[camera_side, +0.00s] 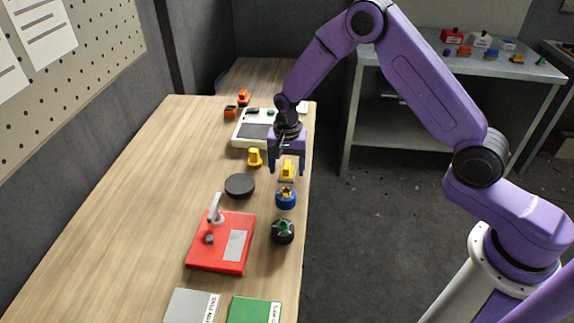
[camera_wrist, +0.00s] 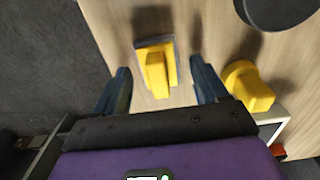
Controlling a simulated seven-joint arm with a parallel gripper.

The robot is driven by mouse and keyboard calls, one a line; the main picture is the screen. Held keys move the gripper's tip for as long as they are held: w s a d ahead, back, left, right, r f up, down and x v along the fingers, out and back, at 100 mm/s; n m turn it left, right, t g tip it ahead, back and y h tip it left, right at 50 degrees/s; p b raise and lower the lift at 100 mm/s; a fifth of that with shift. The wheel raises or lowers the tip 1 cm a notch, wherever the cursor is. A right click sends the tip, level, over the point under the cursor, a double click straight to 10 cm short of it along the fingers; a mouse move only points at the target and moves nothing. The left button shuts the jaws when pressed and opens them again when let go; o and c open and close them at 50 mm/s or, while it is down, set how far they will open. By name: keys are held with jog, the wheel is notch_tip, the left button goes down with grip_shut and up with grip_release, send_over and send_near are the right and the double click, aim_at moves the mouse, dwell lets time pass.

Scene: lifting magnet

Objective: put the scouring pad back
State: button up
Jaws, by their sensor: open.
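A yellow grip block on a thin grey rectangular pad, which looks like the scouring pad (camera_side: 287,171), stands on the wooden table near its right edge. It also shows in the wrist view (camera_wrist: 157,72), upright between the finger lines. My gripper (camera_side: 287,168) points down over it, open and empty, one finger to each side. In the wrist view my gripper (camera_wrist: 160,68) has a gap between each finger and the yellow block. A second yellow piece with a round base (camera_side: 254,157) stands to the left; the wrist view shows it right of the fingers (camera_wrist: 250,86).
A blue round piece (camera_side: 285,199) and a dark one with a green top (camera_side: 283,232) stand nearer. A dark disc (camera_side: 240,186), a red plate with a lever (camera_side: 221,243), grey (camera_side: 188,307) and green (camera_side: 250,310) labelled plates lie around. A white device (camera_side: 244,140) lies behind.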

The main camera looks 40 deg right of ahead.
aim_at(287, 164)
notch_tip(287, 164, up, 12)
jog(key=shift+r, duration=0.15)
dwell(0.3)
jog(key=s+a+r+n, duration=0.1)
jog(key=s+r+n, duration=0.3)
jog(key=s, duration=0.5)
jog(key=s+a+r+n, duration=0.1)
jog(key=s+r+n, duration=0.1)
jog(key=s+n, duration=0.55)
jog(key=s+d+n, duration=0.4)
jog(key=s+n, duration=0.1)
jog(key=s, duration=0.4)
jog(key=s+d+n, duration=0.3)
jog(key=s+n, duration=0.2)
jog(key=s, duration=0.5)
jog(key=shift+s+d+r, duration=0.2)
jog(key=shift+s+d, duration=0.1)
jog(key=shift+d, duration=0.1)
